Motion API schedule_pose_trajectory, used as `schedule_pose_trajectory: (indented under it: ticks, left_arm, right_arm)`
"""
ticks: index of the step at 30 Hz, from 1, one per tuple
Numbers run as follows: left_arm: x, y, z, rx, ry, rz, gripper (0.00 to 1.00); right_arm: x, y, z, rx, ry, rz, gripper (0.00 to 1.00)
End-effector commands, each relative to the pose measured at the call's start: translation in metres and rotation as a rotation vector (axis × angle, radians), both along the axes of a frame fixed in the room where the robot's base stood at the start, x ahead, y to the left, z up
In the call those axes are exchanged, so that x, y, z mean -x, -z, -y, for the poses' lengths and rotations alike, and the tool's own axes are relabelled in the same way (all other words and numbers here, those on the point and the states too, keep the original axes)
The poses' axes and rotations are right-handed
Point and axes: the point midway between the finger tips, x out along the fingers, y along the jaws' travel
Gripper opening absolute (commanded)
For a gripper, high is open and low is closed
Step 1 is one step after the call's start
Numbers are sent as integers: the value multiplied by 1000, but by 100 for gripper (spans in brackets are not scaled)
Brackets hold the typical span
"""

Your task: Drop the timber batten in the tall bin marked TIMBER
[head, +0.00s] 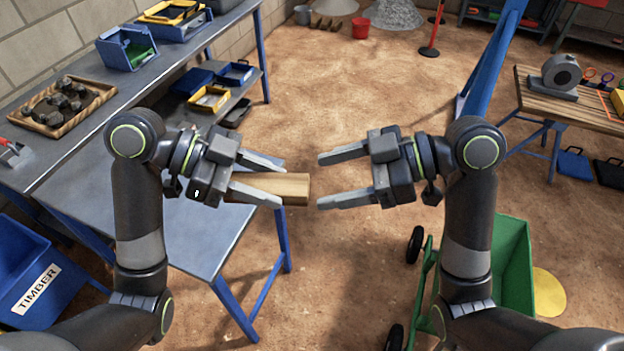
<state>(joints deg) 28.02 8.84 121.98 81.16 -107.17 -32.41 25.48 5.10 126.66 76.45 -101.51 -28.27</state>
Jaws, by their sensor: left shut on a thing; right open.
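The timber batten (290,188) is a short tan wooden piece held out in the middle of the view. My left gripper (284,184) is shut on it, and the batten's free end sticks out to the right. Part of the batten is hidden behind the lower finger. My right gripper (318,181) is open and empty, facing the batten's end with a small gap between. The blue bin marked TIMBER (68,308) stands at the lower left, below and left of my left arm, and is cut off by the picture edge.
A grey-topped bench (200,225) with blue legs lies under my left arm. A wooden tray (60,105) of dark pieces sits on the bench at left. A green cart (512,265) stands at lower right. Open dirt floor (330,100) lies ahead.

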Motion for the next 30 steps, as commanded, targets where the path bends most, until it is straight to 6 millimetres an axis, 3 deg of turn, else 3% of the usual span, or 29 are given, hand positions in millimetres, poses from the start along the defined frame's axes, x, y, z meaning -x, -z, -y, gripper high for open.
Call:
schedule_pose_trajectory:
  ticks: [12,24,30]
  left_arm:
    - [0,0,0,0,0,0,17]
    - [0,0,0,0,0,0,17]
    - [0,0,0,0,0,0,17]
  right_arm:
    - [-1,13,-33,-3,-1,-2,66]
    - [-1,15,-37,0,0,-2,66]
    - [-1,15,-37,0,0,-2,43]
